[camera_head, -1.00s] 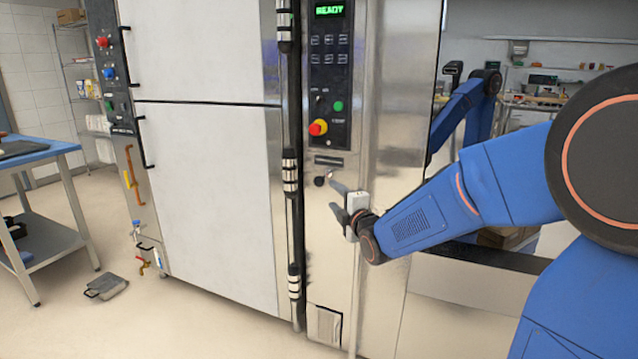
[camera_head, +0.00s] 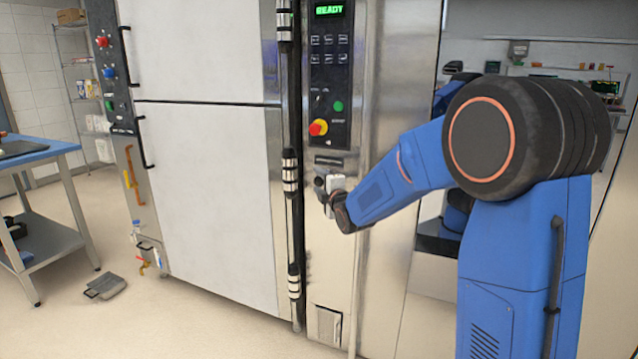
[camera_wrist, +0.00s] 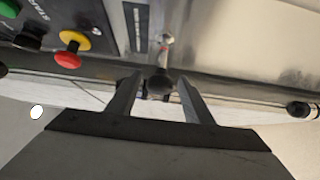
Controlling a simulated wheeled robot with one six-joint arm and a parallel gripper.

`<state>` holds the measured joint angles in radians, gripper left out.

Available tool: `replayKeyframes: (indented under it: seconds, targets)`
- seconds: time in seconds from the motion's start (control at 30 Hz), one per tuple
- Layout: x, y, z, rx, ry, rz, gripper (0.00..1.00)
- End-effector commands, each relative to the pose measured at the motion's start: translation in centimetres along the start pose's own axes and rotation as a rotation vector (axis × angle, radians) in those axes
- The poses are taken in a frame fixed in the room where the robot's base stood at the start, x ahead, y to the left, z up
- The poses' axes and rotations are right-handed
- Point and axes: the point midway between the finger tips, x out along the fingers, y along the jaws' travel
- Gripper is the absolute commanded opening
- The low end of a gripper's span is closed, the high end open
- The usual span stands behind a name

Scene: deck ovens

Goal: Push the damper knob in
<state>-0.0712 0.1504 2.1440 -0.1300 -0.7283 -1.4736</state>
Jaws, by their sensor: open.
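The damper knob (camera_wrist: 160,83) is a round black knob in the wrist view. A thin metal stem with a red mark joins it to the steel panel, so it stands out from the panel. In the head view the dark knob (camera_head: 319,182) sits below the control panel, partly hidden by my gripper. My gripper (camera_head: 327,186) is open at the knob. In the wrist view its two fingers (camera_wrist: 159,78) stand one on each side of the knob, with a gap showing near the tips. I cannot tell whether anything touches.
The control panel (camera_head: 330,75) with a red and yellow stop button (camera_head: 318,127) is just above. A black vertical door handle bar (camera_head: 297,220) runs close to the left of my gripper. A blue-topped table (camera_head: 40,153) stands far left.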

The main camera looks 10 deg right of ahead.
Motion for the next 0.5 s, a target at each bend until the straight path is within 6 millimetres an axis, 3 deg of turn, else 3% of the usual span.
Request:
replayKeyframes:
  seconds: [0.27, 0.43, 0.5]
  targets:
    - [0.08, -0.01, 0.01, 0.000, 0.000, 0.000, 0.44]
    - [0.06, -0.01, 0.02, 0.000, 0.000, 0.000, 0.04]
    - [0.06, -0.02, 0.01, 0.000, 0.000, 0.000, 0.00]
